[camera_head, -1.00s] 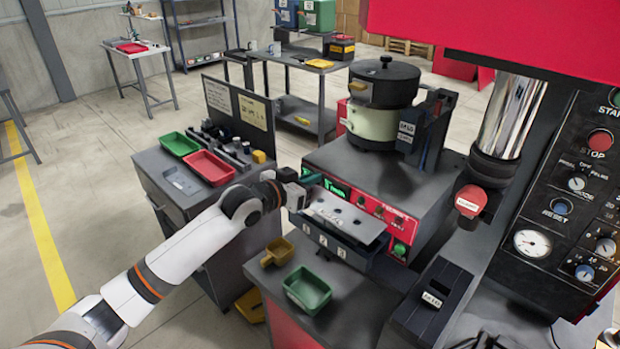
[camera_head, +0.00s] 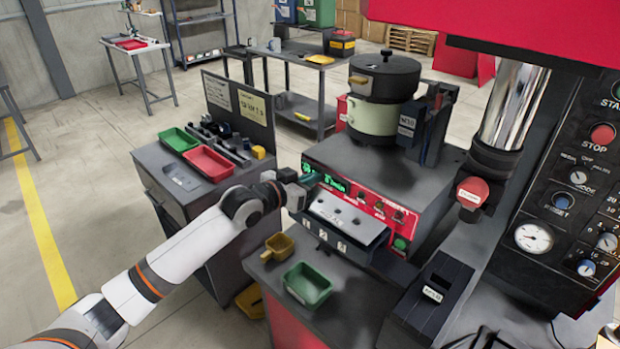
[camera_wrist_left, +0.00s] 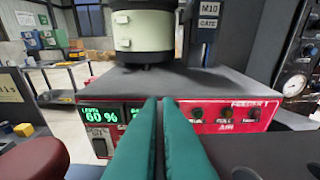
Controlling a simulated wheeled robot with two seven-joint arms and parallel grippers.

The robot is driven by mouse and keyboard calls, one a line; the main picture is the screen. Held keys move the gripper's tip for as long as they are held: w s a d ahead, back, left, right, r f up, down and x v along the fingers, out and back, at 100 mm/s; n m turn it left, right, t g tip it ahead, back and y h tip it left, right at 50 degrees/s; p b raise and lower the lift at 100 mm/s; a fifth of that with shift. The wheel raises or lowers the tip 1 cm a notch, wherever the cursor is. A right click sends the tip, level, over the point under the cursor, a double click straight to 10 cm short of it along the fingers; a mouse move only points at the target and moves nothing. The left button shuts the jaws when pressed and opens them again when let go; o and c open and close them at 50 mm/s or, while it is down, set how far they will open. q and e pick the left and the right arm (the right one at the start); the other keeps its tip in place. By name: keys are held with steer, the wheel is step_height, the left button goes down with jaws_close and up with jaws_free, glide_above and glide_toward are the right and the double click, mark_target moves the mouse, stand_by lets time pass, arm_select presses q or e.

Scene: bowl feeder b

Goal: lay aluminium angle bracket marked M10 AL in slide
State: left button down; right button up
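My left gripper (camera_head: 306,184) is at the front left of the feeder's red panel, just above a pale plate with holes (camera_head: 345,217). In the left wrist view its two teal fingers (camera_wrist_left: 161,105) lie side by side, shut, with nothing visible between them. The feeder (camera_head: 375,180) carries a cream and black bowl (camera_head: 378,108). A dark gate block with an M10 label stands beside the bowl (camera_wrist_left: 208,18). I cannot make out a bracket marked M10 AL, nor tell which part is the slide. My right gripper is out of view.
A green tray (camera_head: 307,287) and a yellow scoop (camera_head: 278,247) sit in front of the feeder. A dark labelled block (camera_head: 436,290) stands to the right, before the press column (camera_head: 513,112). Green (camera_head: 178,139) and red (camera_head: 208,163) trays lie on the left cabinet.

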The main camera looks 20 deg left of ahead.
arm_select(q)
steer(key=shift+f+b, duration=0.35)
steer(key=shift+f, duration=0.45)
steer(key=c, duration=1.6)
jaws_free()
steer(key=shift+o, duration=0.2)
steer(key=b+v, duration=0.3)
steer(key=v, duration=0.9)
